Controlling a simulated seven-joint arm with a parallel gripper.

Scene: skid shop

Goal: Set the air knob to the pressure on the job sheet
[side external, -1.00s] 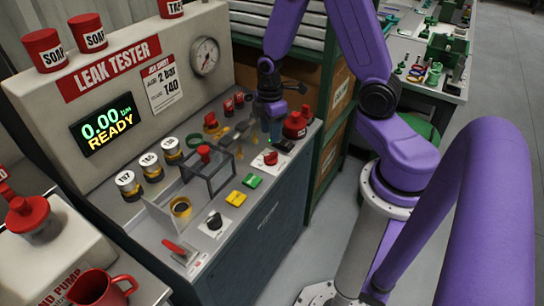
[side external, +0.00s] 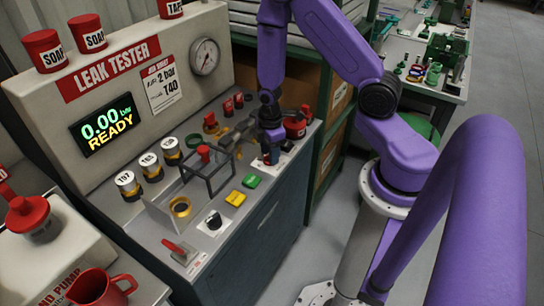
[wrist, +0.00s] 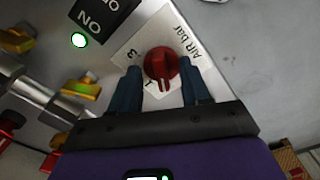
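The red air knob (wrist: 161,64) sits on a white plate marked "AIR bar" (wrist: 181,40) in the wrist view. Its pointer faces the picture's bottom, near a partly hidden mark; a 3 shows at the left. My gripper (wrist: 160,75) is open, with one blue finger on each side of the knob and small gaps showing. In the side view my gripper (side external: 271,158) is down at the panel and hides the knob. The job sheet (side external: 162,84) on the leak tester reads air 2 bar and what looks like T40.
The display (side external: 107,124) reads 0.00 bar, READY.

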